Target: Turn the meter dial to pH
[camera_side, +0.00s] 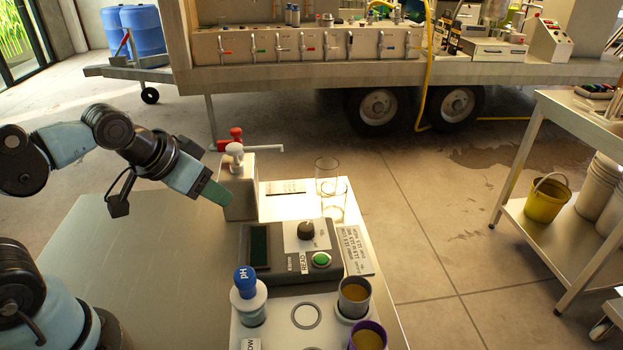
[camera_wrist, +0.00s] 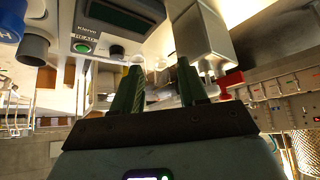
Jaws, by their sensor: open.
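The meter (camera_side: 290,250) is a dark grey box with a dark screen, on the bench in the side view. Its black round dial (camera_side: 306,231) sits on a pale plate at the upper right of the box, above a green READ button (camera_side: 321,260). The dial's marks are too small to read. My gripper (camera_side: 222,199) is up and left of the meter, beside a grey box-shaped dispenser, apart from the dial. In the wrist view its two green fingers (camera_wrist: 158,85) stand apart with nothing between them. The meter (camera_wrist: 112,28) shows there at upper left.
The grey dispenser (camera_side: 239,188) with red and white taps stands behind the meter. A blue-capped pH bottle (camera_side: 249,300) and cups of brown liquid (camera_side: 354,295) stand in front. A clear glass (camera_side: 327,176) stands behind right. The bench's left part is bare.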

